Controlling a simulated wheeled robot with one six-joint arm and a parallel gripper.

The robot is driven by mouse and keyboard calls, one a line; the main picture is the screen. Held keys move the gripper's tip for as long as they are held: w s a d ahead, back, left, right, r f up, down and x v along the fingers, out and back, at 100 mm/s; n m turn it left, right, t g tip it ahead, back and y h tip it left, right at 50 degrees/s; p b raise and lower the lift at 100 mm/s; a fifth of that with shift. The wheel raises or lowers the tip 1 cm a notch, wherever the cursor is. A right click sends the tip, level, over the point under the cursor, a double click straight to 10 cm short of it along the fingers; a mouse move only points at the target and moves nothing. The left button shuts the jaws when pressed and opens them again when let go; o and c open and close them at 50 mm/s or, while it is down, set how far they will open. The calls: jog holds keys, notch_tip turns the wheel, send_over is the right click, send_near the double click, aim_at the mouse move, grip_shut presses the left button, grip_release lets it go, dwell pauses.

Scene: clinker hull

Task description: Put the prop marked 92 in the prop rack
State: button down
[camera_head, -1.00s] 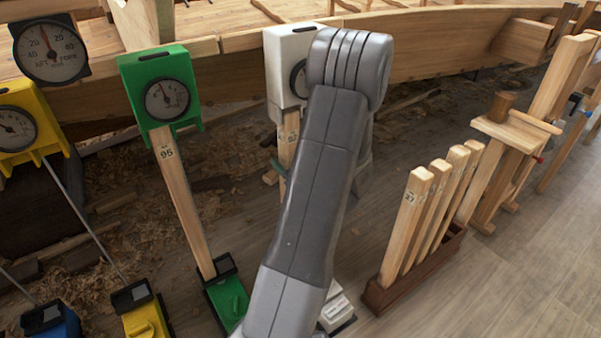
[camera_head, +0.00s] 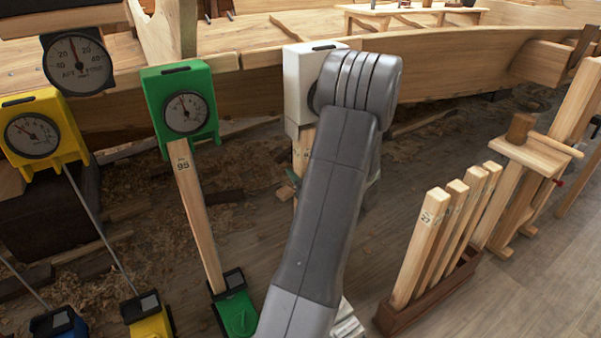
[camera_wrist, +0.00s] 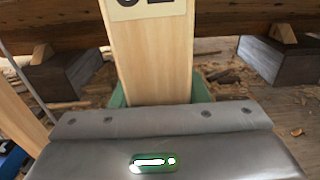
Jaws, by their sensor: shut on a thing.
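A pale wooden prop (camera_head: 303,155) stands under the white gauge box (camera_head: 300,85) in the head view, partly hidden behind my arm. In the wrist view the prop (camera_wrist: 150,50) fills the middle, its number label cut off by the top edge, so I cannot read it fully. My gripper (camera_wrist: 160,100) is shut on this prop, with green pads at its sides.
The green gauge box (camera_head: 185,100) tops a prop marked 95 (camera_head: 195,210) to the left. A yellow gauge box (camera_head: 40,135) stands further left. The wooden hull (camera_head: 430,60) runs behind. A wooden stand (camera_head: 530,155) is beyond the rack.

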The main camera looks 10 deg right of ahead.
aim_at(302, 148)
jog(key=shift+r, duration=0.45)
jog(key=shift+s, duration=0.1)
dwell(0.4)
jog(key=v, duration=0.7)
jog(key=shift+s+d, duration=0.15)
jog(key=shift+s, duration=0.2)
dwell(0.8)
jog(key=shift+r, duration=0.15)
notch_tip(302, 148, up, 6)
jog(key=p, duration=0.5)
dwell(0.8)
jog(key=shift+r, duration=0.1)
